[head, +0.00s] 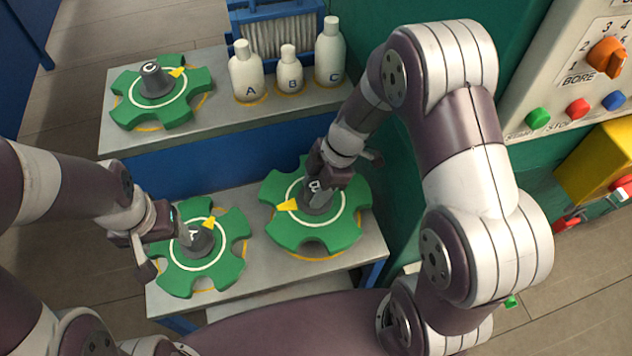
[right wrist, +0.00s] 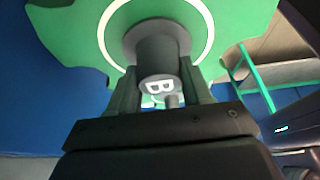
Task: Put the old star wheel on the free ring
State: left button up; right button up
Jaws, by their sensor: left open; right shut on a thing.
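Three green star wheels with grey hubs and yellow pointers are in the head view. Wheel C (head: 196,82) lies on the upper shelf, wheel A (head: 186,281) at the lower shelf's left, and wheel B (head: 340,233) at its right. Orange ring edges show around all three; I see no bare ring. My right gripper (head: 327,172) is shut on wheel B's hub, which shows between the fingers in the right wrist view (right wrist: 160,55). I cannot tell whether wheel B is raised. My left gripper (head: 163,240) is open beside wheel A's hub, partly hiding that wheel's left side.
White bottles A (head: 246,72), B (head: 289,70) and C (head: 330,52) stand on the upper shelf (head: 225,118), before a blue-framed rack (head: 277,32). A control panel with an orange knob (head: 606,57) is at right. The lower shelf (head: 270,285) has little bare room.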

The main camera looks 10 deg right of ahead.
notch_tip(320, 180, down, 6)
jog(key=b, duration=0.5)
jog(key=shift+w+f+b, duration=0.1)
jog(key=shift+f+b, duration=0.1)
jog(key=shift+b, duration=0.2)
jog(key=shift+r, duration=0.1)
jog(key=shift+b, duration=0.3)
jog(key=shift+f+b, duration=0.3)
jog(key=shift+b, duration=0.15)
dwell(0.4)
jog(key=o, duration=1.4)
jog(key=shift+c, duration=0.2)
